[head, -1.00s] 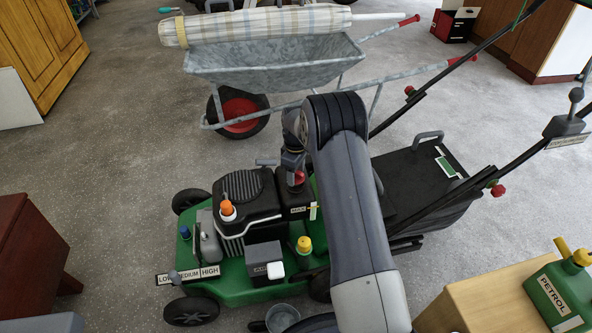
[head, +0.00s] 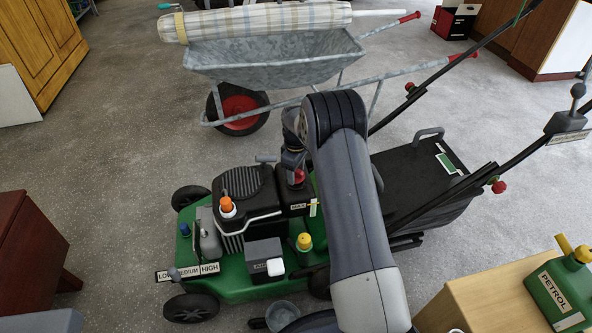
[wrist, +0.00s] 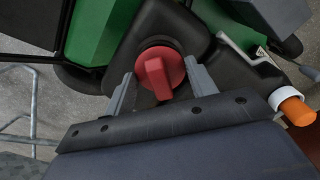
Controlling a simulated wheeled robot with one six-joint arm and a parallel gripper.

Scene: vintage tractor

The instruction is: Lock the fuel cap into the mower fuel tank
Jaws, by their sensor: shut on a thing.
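The red fuel cap (wrist: 160,71) has a raised grip bar and sits over the dark neck of the black fuel tank (wrist: 180,28) in the wrist view. My gripper (wrist: 157,80) has its two grey fingers on either side of the cap and is shut on it. In the head view the cap (head: 298,178) shows as a small red spot below my wrist, over the tank (head: 294,200) on the green mower (head: 240,283). Whether the cap is fully seated or locked cannot be told.
An orange-topped filler (head: 227,206) and a yellow cap (head: 304,241) stand on the mower near the tank. A grey wheelbarrow (head: 275,65) stands behind. A green petrol can (head: 562,290) sits on a wooden cabinet at right.

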